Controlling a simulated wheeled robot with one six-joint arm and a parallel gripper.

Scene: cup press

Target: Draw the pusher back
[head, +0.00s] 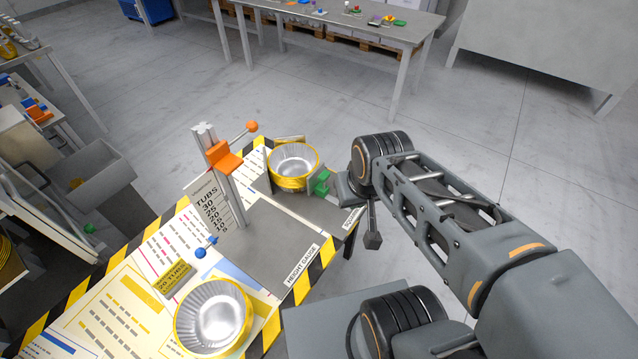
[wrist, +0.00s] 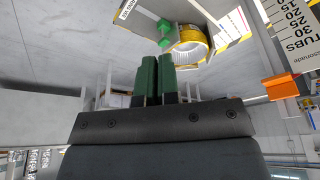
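The green pusher (head: 321,182) stands at the right side of a stack of yellow-rimmed silver tubs (head: 293,165) on the grey press plate. In the wrist view the pusher (wrist: 165,27) shows as a green block beside the yellow tub stack (wrist: 191,47). My gripper's two dark green fingers (wrist: 158,58) lie side by side with no clear gap and nothing seen between them. They point toward the pusher and look apart from it; the exact distance is unclear. In the head view my arm's wrist hides the fingers.
A post with an orange slider (head: 222,157) and an orange-knobbed lever (head: 252,126) rises left of the tubs. Another tub (head: 213,316) stands at the front beside a blue knob (head: 201,253). The grey height gauge plate (head: 265,245) is bare.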

